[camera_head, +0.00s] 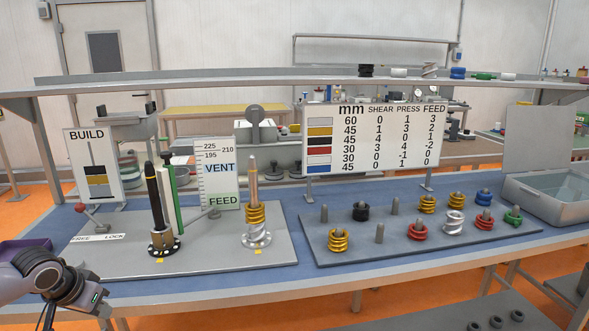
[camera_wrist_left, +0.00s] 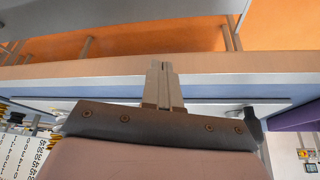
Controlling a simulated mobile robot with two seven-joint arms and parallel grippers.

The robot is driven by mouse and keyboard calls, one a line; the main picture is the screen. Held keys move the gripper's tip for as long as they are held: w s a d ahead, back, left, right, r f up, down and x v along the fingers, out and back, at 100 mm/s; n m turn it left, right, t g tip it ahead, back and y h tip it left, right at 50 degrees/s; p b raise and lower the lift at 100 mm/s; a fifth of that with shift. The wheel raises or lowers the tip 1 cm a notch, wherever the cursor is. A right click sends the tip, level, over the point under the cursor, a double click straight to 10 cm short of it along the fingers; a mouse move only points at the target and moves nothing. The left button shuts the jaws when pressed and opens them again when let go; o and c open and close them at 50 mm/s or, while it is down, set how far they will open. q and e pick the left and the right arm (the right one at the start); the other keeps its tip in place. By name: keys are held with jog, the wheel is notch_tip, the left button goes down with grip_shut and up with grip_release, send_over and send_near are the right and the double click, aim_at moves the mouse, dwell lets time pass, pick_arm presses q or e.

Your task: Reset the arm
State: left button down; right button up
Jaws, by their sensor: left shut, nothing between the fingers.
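My left gripper (camera_head: 98,304) is low at the left front in the head view, partly cut off by the frame. It is apart from the parts on the table. In the left wrist view its fingers (camera_wrist_left: 161,66) are together with nothing between them. The grey build plate (camera_head: 205,262) carries a black shaft (camera_head: 154,205) on a dark round base. It also carries a metal shaft (camera_head: 253,178) with yellow rings on a white screw element. My right gripper is not in view.
A grey peg board (camera_head: 335,256) holds yellow, black, red, white, blue and green elements, with several bare pegs. A BUILD sign (camera_head: 93,137), a gauge board (camera_head: 218,177) and a number chart (camera_head: 370,139) stand behind. A grey bin (camera_head: 560,203) is at the right.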

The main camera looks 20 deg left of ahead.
pick_arm(q)
jog(key=s+d+f+m+t+h, duration=0.1)
jog(key=s+d+f, duration=0.3)
jog(key=d+f, duration=0.45)
jog(key=s+d+f+m+t+h, duration=0.15)
jog(key=s+d+f, duration=0.25)
jog(key=d+f, duration=0.45)
jog(key=s+d+m+t, duration=0.2)
jog(key=d+t, duration=0.1)
jog(key=d, duration=1.5)
jog(key=shift+s+f+h, duration=0.15)
jog(key=shift+s+h, duration=0.1)
jog(key=shift+h, duration=0.2)
jog(key=shift+s+a, duration=0.1)
jog(key=shift+a, duration=0.05)
